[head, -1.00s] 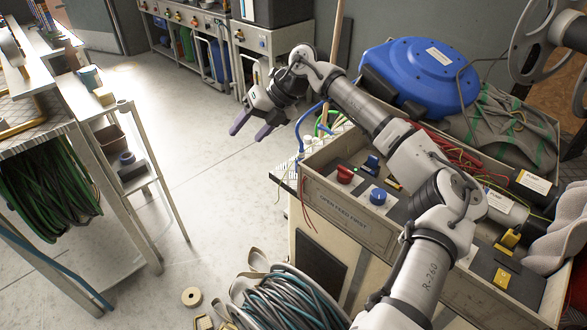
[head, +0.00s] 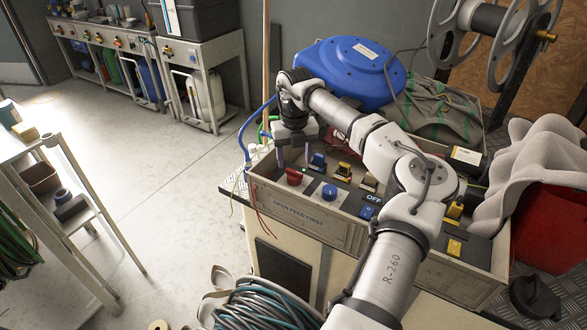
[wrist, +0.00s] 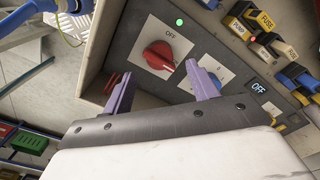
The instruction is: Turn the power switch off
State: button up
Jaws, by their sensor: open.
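A red rotary knob (wrist: 160,56) sits on a white plate marked OFF in the wrist view, with a lit green lamp (wrist: 179,22) beside it. The red knob also shows in the head view (head: 294,177). A blue knob (head: 329,193) is to its right; it is partly hidden behind a finger in the wrist view (wrist: 214,81). A black OFF label (head: 374,199) stands by a blue rocker (head: 367,212). I cannot tell which control is the power switch. My gripper (head: 294,151) is open and empty above the panel, its fingers pointing down around the red knob, apparently not touching it.
The controls sit inside a walled box marked OPEN FEED FIRST (head: 297,222). Yellow fuse blocks (wrist: 264,18) stand close by. A blue hose reel (head: 350,73) is behind, and a grey cloth (head: 537,183) lies at right. Open floor (head: 165,190) is at left.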

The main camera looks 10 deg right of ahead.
aim_at(294, 171)
jog(key=shift+f, duration=2.55)
jog(key=c, duration=1)
